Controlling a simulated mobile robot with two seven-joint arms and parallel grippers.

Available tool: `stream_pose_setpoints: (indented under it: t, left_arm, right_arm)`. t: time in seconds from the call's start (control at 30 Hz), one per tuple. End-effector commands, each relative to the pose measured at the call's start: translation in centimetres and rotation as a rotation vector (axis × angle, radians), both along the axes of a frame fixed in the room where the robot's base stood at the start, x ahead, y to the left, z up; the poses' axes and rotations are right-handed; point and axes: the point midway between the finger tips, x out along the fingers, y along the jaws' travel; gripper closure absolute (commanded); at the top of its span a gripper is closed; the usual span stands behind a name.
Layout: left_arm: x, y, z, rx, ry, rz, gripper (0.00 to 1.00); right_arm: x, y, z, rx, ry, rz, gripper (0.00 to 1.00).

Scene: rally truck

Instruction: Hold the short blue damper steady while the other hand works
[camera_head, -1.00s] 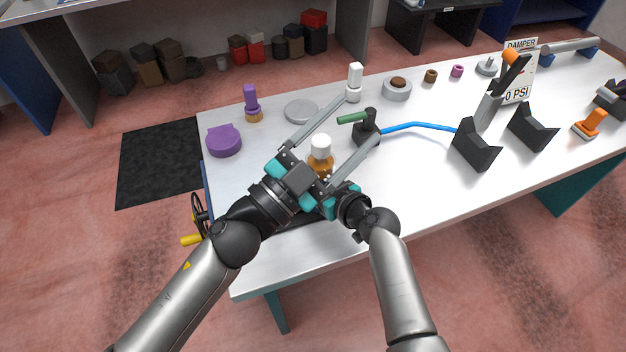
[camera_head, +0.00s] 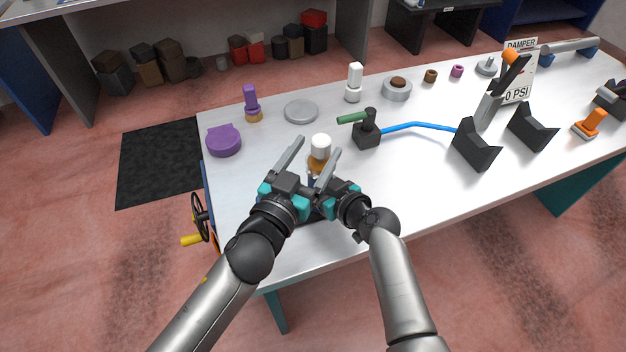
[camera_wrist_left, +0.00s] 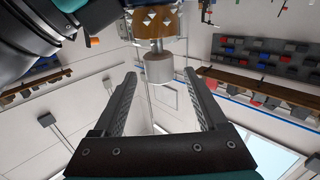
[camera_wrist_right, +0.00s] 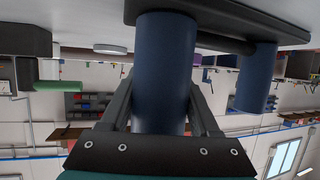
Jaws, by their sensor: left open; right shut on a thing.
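The short blue damper (camera_wrist_right: 163,75) is a dark blue cylinder, large in the right wrist view. My right gripper (camera_wrist_right: 160,95) is shut on it, with a finger on each side. In the head view my right gripper (camera_head: 338,195) is low at the bench's near edge, and its fingers are hidden. An amber collar (camera_head: 318,165) with a white cap (camera_head: 320,146) stands above the grippers. My left gripper (camera_head: 318,150) is open, its fingers spread to either side of the cap. In the left wrist view the white cap (camera_wrist_left: 159,68) shows between the fingertips, apparently untouched.
A second blue cylinder (camera_wrist_right: 257,80) stands beside the held one on a dark base (camera_wrist_right: 225,18). On the bench, a black block with a green handle (camera_head: 366,132) and blue hose is close on the right. A purple lid (camera_head: 223,140) and grey disc (camera_head: 301,111) lie left and behind.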

Motion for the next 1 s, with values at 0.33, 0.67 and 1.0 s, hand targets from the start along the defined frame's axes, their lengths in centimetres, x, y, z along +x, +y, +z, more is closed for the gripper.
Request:
stream_pose_setpoints:
  t: [0.33,0.67,1.0]
  left_arm:
    - [4.2,-2.2,0.0,0.001,-0.002,0.000,0.25]
    - [5.5,-2.8,0.0,0.000,0.000,-0.001,0.25]
    - [5.4,-2.8,0.0,0.001,0.000,-0.001,0.41]
  right_arm:
    - [0.0,0.0,-0.1,-0.002,0.001,0.000,1.00]
    - [0.0,0.0,-0.1,-0.002,0.001,0.000,1.00]
    - [0.0,0.0,-0.1,-0.002,0.001,-0.001,1.00]
